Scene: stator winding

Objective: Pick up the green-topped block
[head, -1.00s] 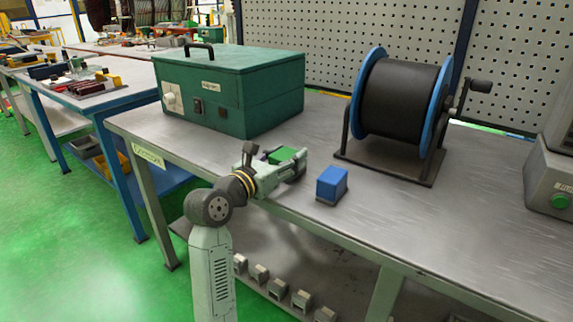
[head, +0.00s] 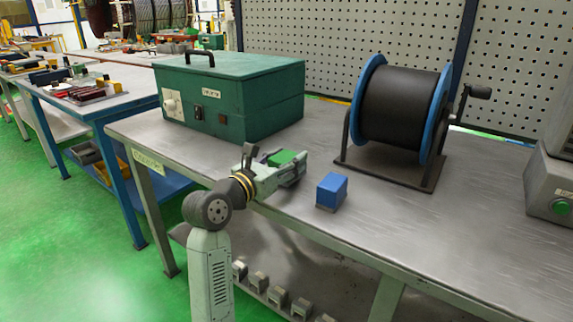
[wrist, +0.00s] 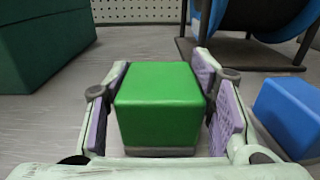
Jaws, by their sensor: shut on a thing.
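The green-topped block (wrist: 158,100) sits between the two purple-padded fingers of my gripper (wrist: 160,112) in the wrist view. It has a green upper body and a thin grey base. In the head view the block (head: 287,157) shows as a green patch between the fingers of my gripper (head: 290,166), above the grey workbench. My gripper is shut on it. I cannot tell clearly whether its base touches the bench, as the gripper hides part of it.
A blue block (head: 332,190) stands just right of my gripper, also in the wrist view (wrist: 290,115). A green box (head: 245,95) stands behind to the left, and a black cable reel (head: 400,110) to the back right.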

